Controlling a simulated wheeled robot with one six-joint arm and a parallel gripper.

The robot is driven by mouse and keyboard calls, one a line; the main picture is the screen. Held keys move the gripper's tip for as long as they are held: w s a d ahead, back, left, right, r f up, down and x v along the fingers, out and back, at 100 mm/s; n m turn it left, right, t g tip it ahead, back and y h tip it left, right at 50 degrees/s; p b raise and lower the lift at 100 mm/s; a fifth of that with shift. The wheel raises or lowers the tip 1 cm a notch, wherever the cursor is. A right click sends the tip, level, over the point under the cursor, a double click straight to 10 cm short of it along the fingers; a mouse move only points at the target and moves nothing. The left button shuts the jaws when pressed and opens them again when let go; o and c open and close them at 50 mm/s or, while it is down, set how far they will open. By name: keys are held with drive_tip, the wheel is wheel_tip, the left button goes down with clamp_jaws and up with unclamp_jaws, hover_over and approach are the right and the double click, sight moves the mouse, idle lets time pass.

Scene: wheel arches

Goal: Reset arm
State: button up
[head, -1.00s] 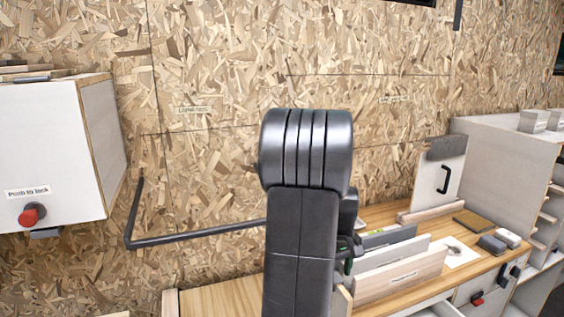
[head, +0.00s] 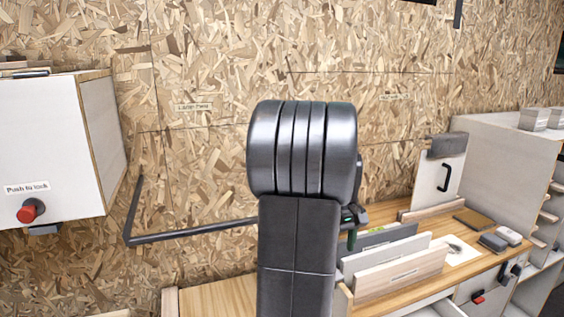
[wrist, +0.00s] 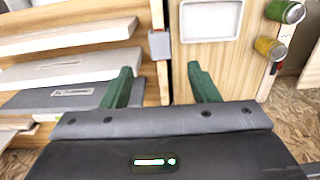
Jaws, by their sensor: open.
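My arm fills the middle of the head view and hides part of the wooden counter behind it. In the wrist view my gripper (wrist: 160,85) shows two green fingers standing apart with nothing between them. The fingers point toward the wooden furniture and touch nothing that I can make out. In the head view only a small green and dark part of the gripper end shows beside the arm, at its right.
The wooden counter (head: 215,297) carries upright boards (head: 400,272) in a rack. A white cabinet (head: 45,140) with a red knob (head: 28,212) hangs at left. A black rail (head: 190,233) runs along the chipboard wall. In the wrist view, cans (wrist: 270,48) hang at right.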

wheel_tip(320, 180, up, 5)
wheel_tip(320, 180, down, 12)
drive_tip(key=shift+p, duration=0.35)
drive_tip(key=shift+f+p, duration=0.1)
drive_tip(key=shift+p, duration=0.25)
wheel_tip(320, 180, up, 3)
drive_tip(key=shift+r+p, duration=0.15)
drive_tip(key=shift+p, duration=0.75)
drive_tip(key=shift+s+d+f+b, duration=0.2)
drive_tip(key=shift+s+d+b, duration=0.1)
drive_tip(key=shift+s, duration=0.35)
drive_tip(key=shift+s+d+f+b, duration=0.2)
drive_tip(key=shift+s+b, duration=0.1)
drive_tip(key=shift+s, duration=0.3)
drive_tip(key=shift+s+d, duration=0.1)
drive_tip(key=shift+s, duration=0.3)
drive_tip(key=shift+r, duration=0.1)
